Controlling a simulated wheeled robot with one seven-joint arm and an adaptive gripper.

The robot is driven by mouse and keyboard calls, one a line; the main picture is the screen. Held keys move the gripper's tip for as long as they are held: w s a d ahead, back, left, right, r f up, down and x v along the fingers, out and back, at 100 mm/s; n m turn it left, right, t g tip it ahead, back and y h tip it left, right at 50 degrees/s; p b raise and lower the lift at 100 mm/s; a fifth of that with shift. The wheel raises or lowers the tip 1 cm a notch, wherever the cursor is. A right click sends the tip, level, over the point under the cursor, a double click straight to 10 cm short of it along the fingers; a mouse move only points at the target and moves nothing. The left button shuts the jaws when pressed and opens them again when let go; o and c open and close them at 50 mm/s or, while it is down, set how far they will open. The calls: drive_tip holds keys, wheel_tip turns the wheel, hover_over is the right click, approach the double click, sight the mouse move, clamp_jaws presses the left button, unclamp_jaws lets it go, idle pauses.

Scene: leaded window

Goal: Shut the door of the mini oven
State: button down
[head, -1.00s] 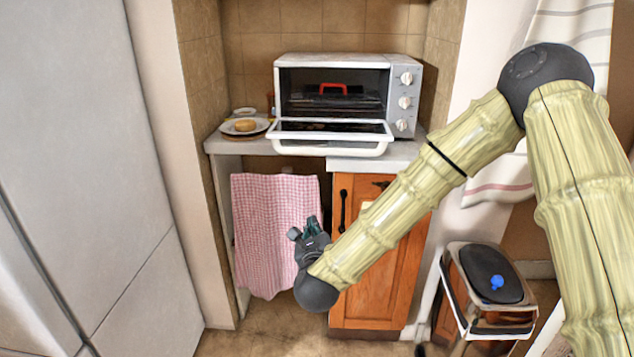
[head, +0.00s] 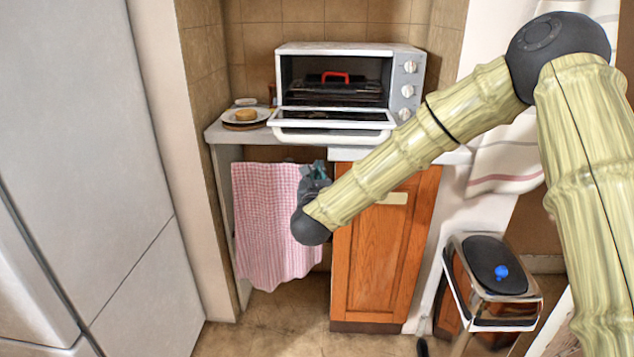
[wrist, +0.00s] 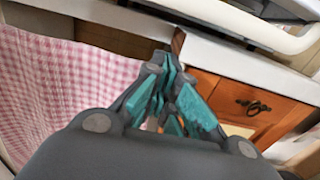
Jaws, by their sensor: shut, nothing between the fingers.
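The mini oven (head: 350,47) stands on the counter, white with a row of knobs on its right side. Its door (head: 332,134) is hinged down and lies open, reaching out over the counter's front. The door's white handle edge also shows at the top right of the wrist view (wrist: 262,30). A red-handled item sits inside the open cavity. My gripper (head: 317,168) is below the counter's front edge, in front of the towel and cabinet, lower than the door and apart from it. In the wrist view its teal-padded fingers (wrist: 172,98) are together with nothing between them.
The counter edge (head: 225,134) lies above my gripper. A pink checked towel (head: 265,215) hangs to the left, an orange wooden cabinet (head: 380,260) is to the right. A plate with a bun (head: 245,115) sits left of the oven. A bin (head: 492,275) stands at the lower right.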

drive_tip(key=w+r, duration=0.1)
drive_tip(key=r, duration=0.1)
drive_tip(key=w+r, duration=0.1)
drive_tip(key=r, duration=0.1)
drive_tip(key=shift+w+d, duration=0.1)
drive_tip(key=shift+d, duration=0.05)
idle(0.4)
